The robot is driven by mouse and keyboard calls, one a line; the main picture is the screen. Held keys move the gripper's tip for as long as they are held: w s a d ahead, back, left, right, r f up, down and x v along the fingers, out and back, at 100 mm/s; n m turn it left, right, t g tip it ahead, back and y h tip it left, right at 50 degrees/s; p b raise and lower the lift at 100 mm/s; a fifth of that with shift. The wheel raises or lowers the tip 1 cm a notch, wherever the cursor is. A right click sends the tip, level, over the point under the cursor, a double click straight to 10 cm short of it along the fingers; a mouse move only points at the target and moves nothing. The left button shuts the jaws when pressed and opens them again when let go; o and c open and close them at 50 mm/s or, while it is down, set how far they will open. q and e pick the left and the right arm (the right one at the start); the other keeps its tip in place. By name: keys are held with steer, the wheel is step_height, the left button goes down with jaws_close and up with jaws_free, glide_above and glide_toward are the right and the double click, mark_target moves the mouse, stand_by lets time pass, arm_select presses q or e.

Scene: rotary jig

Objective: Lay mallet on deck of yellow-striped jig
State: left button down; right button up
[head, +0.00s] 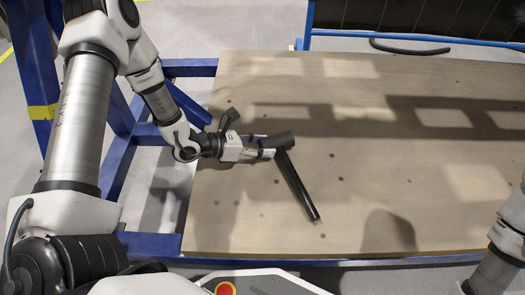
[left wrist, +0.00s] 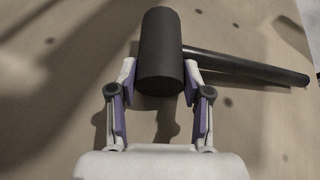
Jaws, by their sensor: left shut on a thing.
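The black mallet (head: 297,186) is at the left part of the wooden deck (head: 360,190) of the blue-framed jig, whose post has a yellow band (head: 42,112). Its handle points down and right in the head view. My left gripper (head: 266,153) comes in from the left and is shut on the mallet's head. In the left wrist view the fingers are on both sides of the head (left wrist: 161,45), and the handle (left wrist: 250,68) runs off to the right. Whether the mallet touches the deck or hangs just above it, I cannot tell. My right gripper is out of view.
The deck is bare around the mallet, with small dark holes and broad shadows. A blue rail (head: 420,39) and a black curved piece (head: 408,48) lie beyond its far edge. My right arm shows at the right edge.

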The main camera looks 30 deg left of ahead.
arm_select(q)
steer(key=shift+f, duration=0.35)
steer(key=c, duration=0.5)
jaws_free()
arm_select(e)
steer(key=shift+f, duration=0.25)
arm_select(q)
steer(key=shift+r, duration=0.1)
steer(key=shift+r+p, duration=0.3)
steer(key=shift+p, duration=0.15)
steer(key=p+v, duration=0.4)
steer(key=v, duration=0.3)
steer(key=shift+p, duration=0.3)
steer(key=shift+s+a, duration=0.15)
steer(key=shift+f, duration=0.1)
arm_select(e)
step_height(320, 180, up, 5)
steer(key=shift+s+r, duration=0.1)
